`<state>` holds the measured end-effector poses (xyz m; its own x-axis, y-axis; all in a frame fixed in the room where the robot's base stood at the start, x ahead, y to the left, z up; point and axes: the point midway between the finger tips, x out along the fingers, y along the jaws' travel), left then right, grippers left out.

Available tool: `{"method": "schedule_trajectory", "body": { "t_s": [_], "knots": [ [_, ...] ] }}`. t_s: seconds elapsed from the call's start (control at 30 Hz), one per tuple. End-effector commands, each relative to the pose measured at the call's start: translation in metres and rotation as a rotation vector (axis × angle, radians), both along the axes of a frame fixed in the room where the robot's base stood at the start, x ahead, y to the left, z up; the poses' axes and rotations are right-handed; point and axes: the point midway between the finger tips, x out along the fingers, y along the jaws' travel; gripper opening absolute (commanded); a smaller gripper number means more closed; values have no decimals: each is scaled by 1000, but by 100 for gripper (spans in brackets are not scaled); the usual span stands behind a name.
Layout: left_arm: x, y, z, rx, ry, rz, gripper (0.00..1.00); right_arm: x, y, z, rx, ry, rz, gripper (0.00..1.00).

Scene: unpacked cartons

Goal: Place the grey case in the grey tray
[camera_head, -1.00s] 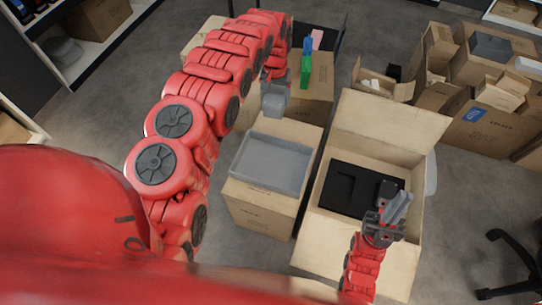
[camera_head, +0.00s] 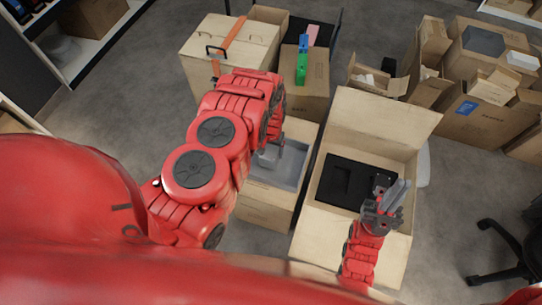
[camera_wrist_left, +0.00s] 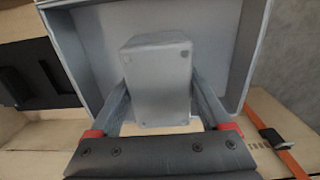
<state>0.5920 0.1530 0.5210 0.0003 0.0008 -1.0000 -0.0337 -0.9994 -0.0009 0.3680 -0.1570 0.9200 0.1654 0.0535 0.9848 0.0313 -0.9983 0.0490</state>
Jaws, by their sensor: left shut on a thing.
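The grey case (camera_wrist_left: 158,82) is a small box with rounded corners, held between the two fingers of my left gripper (camera_wrist_left: 160,100) in the left wrist view. In the head view my left gripper (camera_head: 272,150) is over the grey tray (camera_head: 291,172), with my arm covering the tray's left part. The wrist view shows the case in front of the tray's floor, inside the outline of its walls (camera_wrist_left: 68,50). I cannot tell whether it touches the floor. My right gripper (camera_head: 388,198) is over the open carton's near side; its finger gap is unclear.
The grey tray sits on a carton. An open carton (camera_head: 402,138) with a black insert (camera_head: 345,183) stands to its right. Behind are a carton with an orange strap (camera_head: 235,32) and one bearing a green item (camera_head: 302,66). More cartons (camera_head: 480,115) stand at right.

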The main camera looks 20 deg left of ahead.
Motion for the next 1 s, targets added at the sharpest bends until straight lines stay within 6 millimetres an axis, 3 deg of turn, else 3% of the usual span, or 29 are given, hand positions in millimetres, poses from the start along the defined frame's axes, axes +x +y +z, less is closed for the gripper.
{"method": "schedule_trajectory", "body": {
  "t_s": [0.23,0.63,0.67,0.73,1.0],
  "knots": [
    [-1,0,-29,0,1,1,19,0,0,-1,0,0,0,0],
    [0,0,-35,-1,0,0,19,0,0,-3,0,0,0,0],
    [0,0,-34,-1,0,0,86,0,0,-2,0,0,0,0],
    [0,0,-34,-1,0,0,99,0,0,-2,0,0,0,0],
    [0,0,-32,-1,1,0,100,0,0,-1,0,0,0,0]
  ]
}}
